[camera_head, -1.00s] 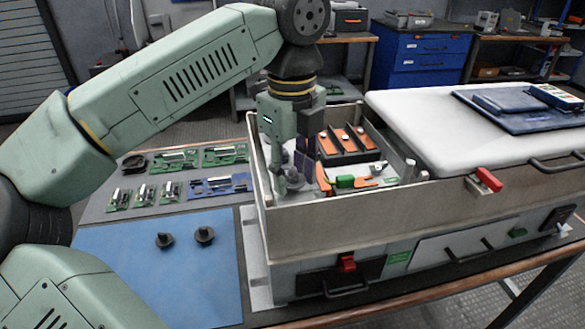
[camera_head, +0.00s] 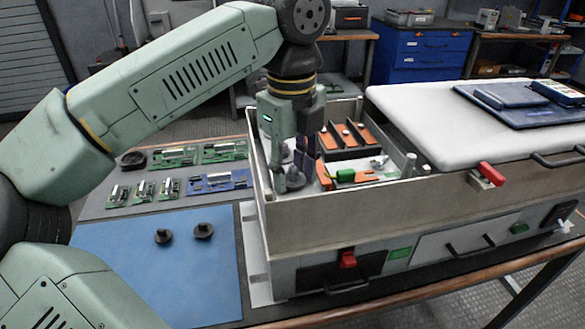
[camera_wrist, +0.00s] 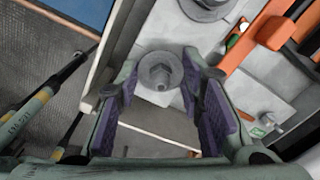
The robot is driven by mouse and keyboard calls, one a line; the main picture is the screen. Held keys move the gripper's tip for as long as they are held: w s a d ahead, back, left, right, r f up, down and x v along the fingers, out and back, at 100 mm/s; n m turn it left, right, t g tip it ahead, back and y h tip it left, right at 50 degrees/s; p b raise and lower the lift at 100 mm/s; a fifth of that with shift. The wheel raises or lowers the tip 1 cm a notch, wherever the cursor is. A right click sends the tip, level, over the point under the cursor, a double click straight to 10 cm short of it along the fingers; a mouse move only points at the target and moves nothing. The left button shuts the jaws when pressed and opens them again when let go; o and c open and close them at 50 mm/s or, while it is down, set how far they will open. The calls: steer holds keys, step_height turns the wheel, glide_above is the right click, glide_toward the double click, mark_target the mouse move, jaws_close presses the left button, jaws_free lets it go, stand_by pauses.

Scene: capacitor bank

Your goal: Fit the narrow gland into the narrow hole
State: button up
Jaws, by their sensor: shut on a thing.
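My gripper (camera_head: 292,176) is inside the front left corner of the open cabinet, pointing down. In the wrist view its purple-padded fingers (camera_wrist: 166,85) are shut on a grey gland (camera_wrist: 160,72) with a round flange and a hex nut. The gland is at the fingertips, over a pale panel (camera_wrist: 170,28). The narrow hole is not visible, and I cannot tell whether the gland is seated in it. A second grey gland (camera_wrist: 207,6) is at the top edge of the wrist view. Two dark glands (camera_head: 163,236) (camera_head: 204,231) stand on the blue mat (camera_head: 150,275).
The cabinet walls (camera_head: 345,214) rise around my gripper. A white lid (camera_head: 430,108) covers the cabinet's right part. Green circuit boards (camera_head: 225,152) lie on the left bench.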

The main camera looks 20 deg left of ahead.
steer(key=shift+f, duration=0.1)
steer(key=o, duration=0.9)
steer(key=shift+o, duration=0.2)
